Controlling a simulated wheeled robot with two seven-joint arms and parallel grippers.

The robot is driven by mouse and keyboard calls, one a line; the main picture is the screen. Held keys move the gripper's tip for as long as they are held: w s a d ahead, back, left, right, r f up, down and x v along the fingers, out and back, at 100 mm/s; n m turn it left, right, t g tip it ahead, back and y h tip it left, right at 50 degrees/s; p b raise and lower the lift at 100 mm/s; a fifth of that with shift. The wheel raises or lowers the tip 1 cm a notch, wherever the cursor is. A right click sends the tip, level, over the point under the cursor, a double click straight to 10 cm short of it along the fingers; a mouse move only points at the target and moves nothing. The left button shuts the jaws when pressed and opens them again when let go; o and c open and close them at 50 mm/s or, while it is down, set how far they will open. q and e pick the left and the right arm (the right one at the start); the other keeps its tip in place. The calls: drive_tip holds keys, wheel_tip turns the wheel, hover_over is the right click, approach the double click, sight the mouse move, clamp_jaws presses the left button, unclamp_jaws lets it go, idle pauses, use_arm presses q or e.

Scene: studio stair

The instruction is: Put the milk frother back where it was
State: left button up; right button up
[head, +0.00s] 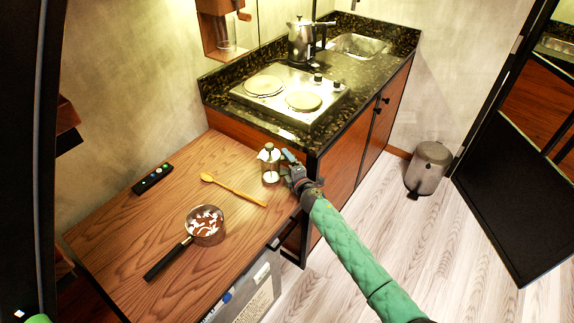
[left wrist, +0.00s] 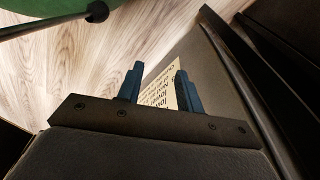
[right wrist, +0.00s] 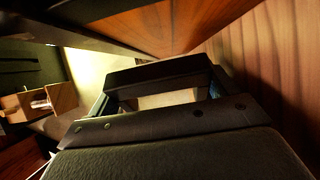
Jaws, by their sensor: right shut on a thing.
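In the right wrist view a dark bar and a pale patch show at the jaws. My left gripper (left wrist: 158,88) is open and empty in the left wrist view, over a pale printed sheet.
The wooden table (head: 125,230) holds a wooden spoon (head: 233,189), a saucepan (head: 206,225) and a black button strip (head: 153,177). A bin (head: 428,168) stands on the floor.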

drive_tip(key=o, duration=1.3)
use_arm(q)
drive_tip(key=shift+w+d+r, duration=0.1)
drive_tip(key=shift+w+r, duration=0.1)
drive_tip(key=shift+r, duration=0.05)
drive_tip(key=shift+r, duration=0.1)
use_arm(e)
drive_tip(key=shift+r, duration=0.1)
drive_tip(key=p+v, duration=0.2)
drive_tip(key=v, duration=0.9)
drive_tip(key=shift+s, duration=0.1)
use_arm(q)
drive_tip(key=f, duration=0.1)
drive_tip(key=s+a+f, duration=0.1)
drive_tip(key=a+f, duration=0.1)
drive_tip(key=f, duration=0.1)
drive_tip(key=shift+s, duration=0.35)
use_arm(e)
drive_tip(key=shift+s+d, duration=0.25)
drive_tip(key=shift+s, duration=0.1)
